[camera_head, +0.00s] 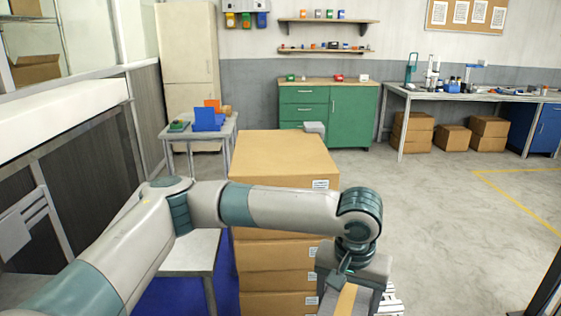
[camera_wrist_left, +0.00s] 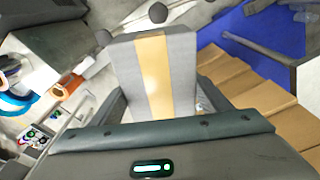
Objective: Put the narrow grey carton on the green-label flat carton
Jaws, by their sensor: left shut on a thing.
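My left gripper (camera_head: 358,282) hangs at the bottom of the head view, in front and to the right of a stack of brown cartons. It is shut on the narrow grey carton, a grey box with a tan tape stripe. In the left wrist view the carton (camera_wrist_left: 180,70) stands between the two fingers of the gripper (camera_wrist_left: 158,95). Only part of the carton (camera_head: 345,300) shows in the head view. I cannot make out a green label on any carton. The top carton of the stack (camera_head: 285,155) bears a small pale label. My right gripper is not in view.
A grey table (camera_head: 190,255) stands left of the stack above a blue floor area. A small table (camera_head: 215,130) with blue and orange items is behind it. In the left wrist view, round reel-like items (camera_wrist_left: 70,86) lie at the left. Open floor (camera_head: 450,220) spreads to the right.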

